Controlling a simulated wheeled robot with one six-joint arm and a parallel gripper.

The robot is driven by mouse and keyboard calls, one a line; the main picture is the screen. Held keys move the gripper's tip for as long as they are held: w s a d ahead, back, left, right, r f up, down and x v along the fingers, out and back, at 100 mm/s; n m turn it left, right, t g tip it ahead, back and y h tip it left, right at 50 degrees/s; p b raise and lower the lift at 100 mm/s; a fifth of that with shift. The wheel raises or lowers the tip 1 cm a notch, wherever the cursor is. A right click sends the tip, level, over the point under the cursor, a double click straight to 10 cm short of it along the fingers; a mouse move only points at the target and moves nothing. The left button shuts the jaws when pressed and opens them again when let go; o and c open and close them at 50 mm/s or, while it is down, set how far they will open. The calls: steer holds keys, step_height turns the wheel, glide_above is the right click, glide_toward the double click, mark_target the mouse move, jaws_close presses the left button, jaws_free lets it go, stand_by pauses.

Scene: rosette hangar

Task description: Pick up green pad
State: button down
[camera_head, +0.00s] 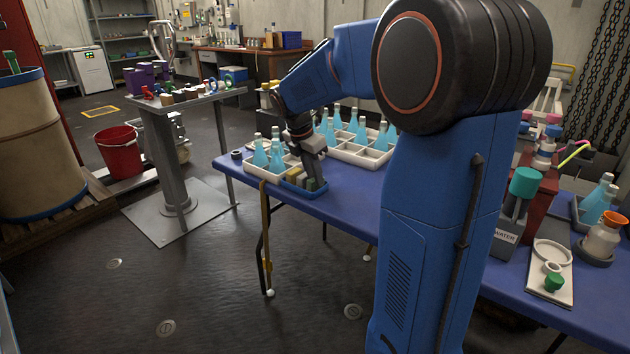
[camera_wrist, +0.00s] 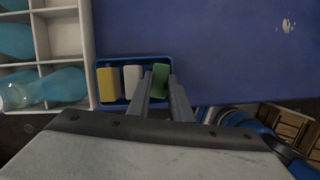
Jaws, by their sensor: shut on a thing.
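The green pad (camera_wrist: 160,78) stands at the right end of a small blue tray (camera_wrist: 115,61) in the wrist view. My gripper (camera_wrist: 162,82) is over that end of the tray, with its two fingers on either side of the pad and shut on it. The lower part of the pad is hidden by the fingers. In the head view the green pad (camera_head: 311,184) shows small below my gripper (camera_head: 313,170), at the front edge of the blue table. The pad still appears to be within the tray.
A yellow pad (camera_wrist: 109,84) and a white pad (camera_wrist: 133,80) stand in the same tray. A white divided crate (camera_wrist: 86,50) with blue bottles stands close on the left. Bare blue table (camera_wrist: 225,50) lies to the right in the wrist view.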

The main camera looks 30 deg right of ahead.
step_height(320, 180, up, 10)
stand_by(0.5)
steer(key=c, duration=2.5)
jaws_free()
steer(key=shift+f, duration=0.1)
steer(key=shift+c, duration=0.2)
